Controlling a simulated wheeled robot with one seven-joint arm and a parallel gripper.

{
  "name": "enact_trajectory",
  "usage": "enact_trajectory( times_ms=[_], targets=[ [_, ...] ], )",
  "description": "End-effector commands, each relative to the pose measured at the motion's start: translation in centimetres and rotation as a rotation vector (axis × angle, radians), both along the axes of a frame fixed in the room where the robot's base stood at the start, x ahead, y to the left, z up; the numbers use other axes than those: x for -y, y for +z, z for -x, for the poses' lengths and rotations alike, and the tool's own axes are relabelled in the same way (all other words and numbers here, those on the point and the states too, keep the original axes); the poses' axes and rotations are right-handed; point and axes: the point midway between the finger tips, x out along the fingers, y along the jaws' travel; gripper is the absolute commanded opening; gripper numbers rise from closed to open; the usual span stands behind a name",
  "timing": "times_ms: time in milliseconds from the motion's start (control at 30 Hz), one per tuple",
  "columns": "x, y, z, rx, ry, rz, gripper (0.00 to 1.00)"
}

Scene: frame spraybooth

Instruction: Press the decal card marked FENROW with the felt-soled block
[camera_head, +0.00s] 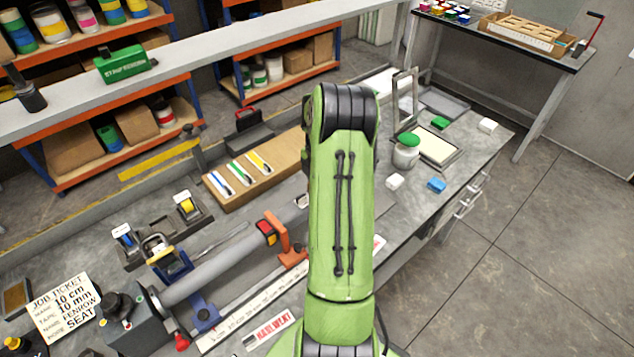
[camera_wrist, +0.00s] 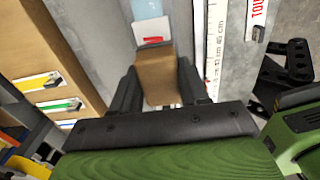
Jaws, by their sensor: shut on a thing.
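My gripper (camera_wrist: 157,68) is shut on a tan block (camera_wrist: 158,84), one dark finger on each side of it. The block's underside is hidden, so no felt shows. Just beyond the block is a white card with a red mark (camera_wrist: 152,41); the block covers part of it and its lettering cannot be read. A light blue piece (camera_wrist: 146,9) adjoins its far end. I cannot tell whether block and card touch. In the head view my green arm hides gripper, block and this card. A grey tube (camera_head: 215,267) runs toward that hidden area.
A job ticket (camera_head: 65,307) names FENROW, 10 cm, 10 mm and SEAT. An orange clamp (camera_head: 285,240) stands beside the tube. A jar (camera_head: 406,152) stands right.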

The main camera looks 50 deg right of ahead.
Motion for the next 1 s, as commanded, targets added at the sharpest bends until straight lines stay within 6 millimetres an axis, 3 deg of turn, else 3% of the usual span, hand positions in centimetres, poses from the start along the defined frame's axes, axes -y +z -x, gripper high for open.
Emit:
enact_trajectory(
  times_ms=[667, 1000],
  targets=[
    [4.5, 0.0, 1.0, 0.0, 0.0, 0.002, 0.2],
    [2.8, -0.1, 0.7, -0.001, 0.002, 0.002, 0.2]
  ],
)
